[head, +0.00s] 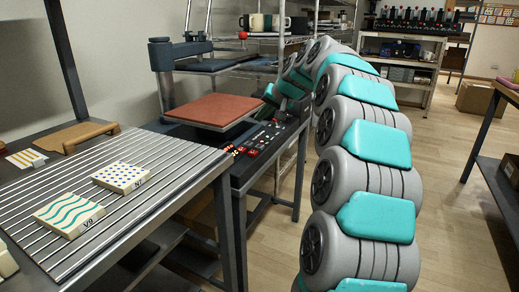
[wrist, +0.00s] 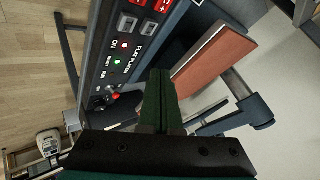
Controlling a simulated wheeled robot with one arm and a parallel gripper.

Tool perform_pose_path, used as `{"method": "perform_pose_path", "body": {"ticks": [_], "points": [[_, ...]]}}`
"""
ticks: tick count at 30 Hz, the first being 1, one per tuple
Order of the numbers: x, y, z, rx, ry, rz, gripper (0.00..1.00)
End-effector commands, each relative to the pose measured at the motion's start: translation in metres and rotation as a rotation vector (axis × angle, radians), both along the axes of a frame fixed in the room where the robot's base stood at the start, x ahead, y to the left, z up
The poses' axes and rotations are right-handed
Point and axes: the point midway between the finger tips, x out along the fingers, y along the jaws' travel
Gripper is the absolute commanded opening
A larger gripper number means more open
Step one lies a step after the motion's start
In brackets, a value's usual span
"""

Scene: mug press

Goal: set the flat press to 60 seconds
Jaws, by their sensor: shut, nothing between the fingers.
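The flat press (head: 213,110) stands mid-left in the head view, with a reddish-brown pad and a black control panel (head: 262,140) at its front right. The displays are cut off at the top edge, so the set time cannot be read. My gripper (wrist: 160,75) is shut and empty, its dark green fingers in front of the panel's edge beside the pad (wrist: 212,57). I cannot tell whether it touches anything.
A wire shelf with mugs (head: 262,22) stands behind the press. A dark table (head: 497,180) is at right. The wooden floor between is clear.

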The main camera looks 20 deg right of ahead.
Motion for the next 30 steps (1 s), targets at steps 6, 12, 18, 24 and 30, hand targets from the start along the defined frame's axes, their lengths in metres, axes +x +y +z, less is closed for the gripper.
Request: {"method": "perform_pose_path", "body": {"ticks": [6, 12, 18, 24, 30], "points": [[0.000, 0.000, -0.034, 0.001, 0.002, -0.001, 0.00], [0.000, 0.000, -0.057, 0.001, 0.001, 0.000, 0.00], [0.000, 0.000, -0.068, 0.001, 0.000, -0.001, 0.00], [0.000, 0.000, -0.069, 0.001, 0.000, -0.001, 0.00], [0.000, 0.000, -0.068, 0.001, 0.000, -0.001, 0.00]]}}
